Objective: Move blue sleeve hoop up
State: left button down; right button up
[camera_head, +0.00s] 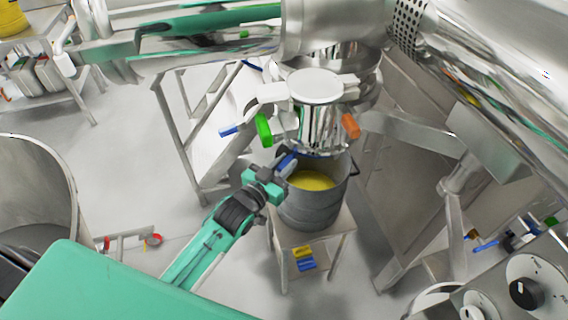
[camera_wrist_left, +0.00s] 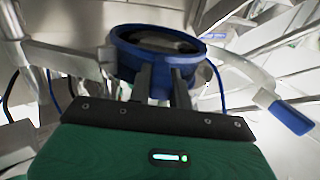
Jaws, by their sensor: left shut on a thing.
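The blue sleeve hoop (camera_wrist_left: 158,48) is a blue ring in the left wrist view, right at my fingertips. In the head view only a small blue part of it (camera_head: 287,162) shows, just above the grey bucket. My left gripper (camera_head: 280,172) is shut on the hoop; its two dark fingers also show in the left wrist view (camera_wrist_left: 164,80). The far side of the hoop is mostly hidden in the head view by the metal outlet above. My right gripper is not in view.
A grey bucket (camera_head: 308,212) with yellow contents stands on a small metal stand (camera_head: 340,232) beneath the steel outlet (camera_head: 325,128). Green (camera_head: 264,130) and orange (camera_head: 351,125) handles stick out around the outlet. A large steel vessel (camera_head: 35,195) is at the left.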

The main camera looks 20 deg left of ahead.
pick_arm(q)
jog(key=c, duration=1.3)
grip_release()
jog(key=shift+r, duration=0.4)
jog(key=shift+f, duration=0.1)
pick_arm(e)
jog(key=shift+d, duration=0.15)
pick_arm(q)
jog(key=shift+f, duration=0.1)
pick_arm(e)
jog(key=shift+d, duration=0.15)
pick_arm(q)
jog(key=shift+s+a+f, duration=0.1)
jog(key=shift+s, duration=0.2)
jog(key=shift+b+v, duration=2)
jog(key=shift+v, duration=4.6)
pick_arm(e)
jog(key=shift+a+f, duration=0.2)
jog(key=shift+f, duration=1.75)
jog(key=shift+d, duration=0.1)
